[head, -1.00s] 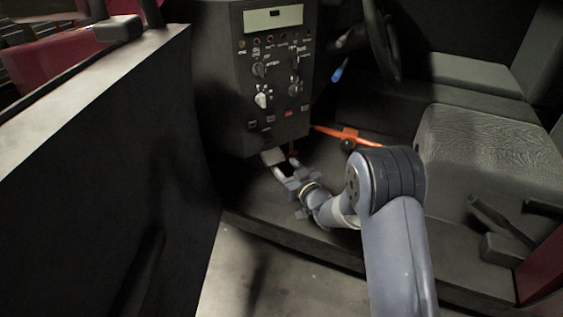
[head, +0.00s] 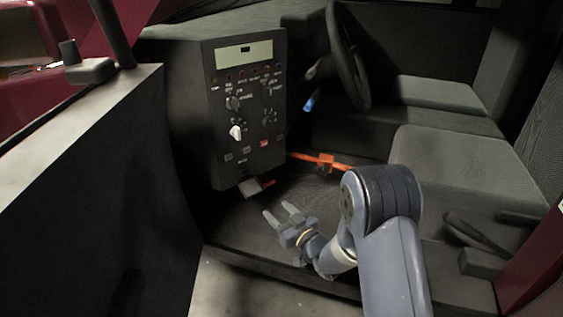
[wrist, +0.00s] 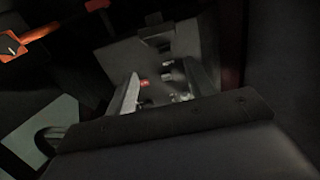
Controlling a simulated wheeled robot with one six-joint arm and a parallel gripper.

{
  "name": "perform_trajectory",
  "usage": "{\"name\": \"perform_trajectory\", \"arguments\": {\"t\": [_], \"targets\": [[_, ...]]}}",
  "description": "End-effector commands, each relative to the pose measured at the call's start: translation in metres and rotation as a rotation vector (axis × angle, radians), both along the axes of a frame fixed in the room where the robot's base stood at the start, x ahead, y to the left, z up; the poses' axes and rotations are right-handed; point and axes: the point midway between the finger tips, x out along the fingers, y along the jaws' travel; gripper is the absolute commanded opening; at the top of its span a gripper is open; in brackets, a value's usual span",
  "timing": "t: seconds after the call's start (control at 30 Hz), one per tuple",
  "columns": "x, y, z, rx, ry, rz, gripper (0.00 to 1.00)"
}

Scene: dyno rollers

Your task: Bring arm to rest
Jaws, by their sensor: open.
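My gripper (head: 280,213) is open and empty in the head view, with its two pale fingers apart. It sits low over the dark vehicle floor (head: 250,238), below and in front of the control panel (head: 247,110). My arm reaches in from the lower right with its elbow bent. In the wrist view the two fingers of my gripper (wrist: 158,92) stand apart, and the panel face with its knobs (wrist: 165,75) shows between and beyond them. Nothing is held.
An orange bar (head: 330,161) lies behind the gripper and also shows in the wrist view (wrist: 50,32). A steering wheel (head: 349,60) and grey seat (head: 450,165) are at the right. A dark door panel (head: 90,200) stands at the left. A small grey piece (head: 252,187) hangs under the panel.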

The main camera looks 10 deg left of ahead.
Motion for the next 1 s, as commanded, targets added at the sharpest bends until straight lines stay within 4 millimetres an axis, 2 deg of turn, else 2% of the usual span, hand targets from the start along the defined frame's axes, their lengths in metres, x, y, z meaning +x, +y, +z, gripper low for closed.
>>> {"name": "perform_trajectory", "arguments": {"t": [0.67, 1.0], "targets": [[0.066, 0.081, -0.002, 0.002, -0.001, 0.002, 0.51], [0.044, 0.053, 0.001, 0.0, 0.001, 0.0, 0.51]]}}
